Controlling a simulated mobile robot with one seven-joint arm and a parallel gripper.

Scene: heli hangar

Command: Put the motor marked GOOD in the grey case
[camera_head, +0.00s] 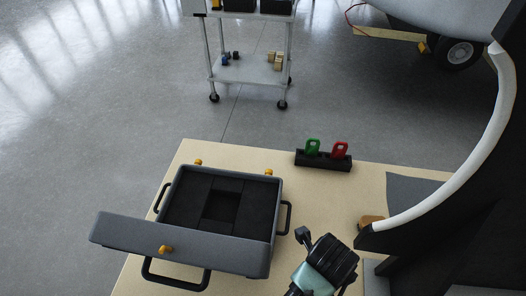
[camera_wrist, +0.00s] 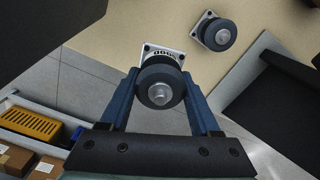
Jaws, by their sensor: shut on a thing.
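My gripper (camera_wrist: 160,92) is shut on a motor (camera_wrist: 160,84), a dark round body with a silver shaft and a square pale flange. My gripper (camera_head: 330,262) is right of the case there; the held motor is not clear in that view.
The case's lid (camera_head: 150,240) lies open toward the front. A grey mat (camera_head: 410,195) lies at right. A cart (camera_head: 250,72) stands beyond the table.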

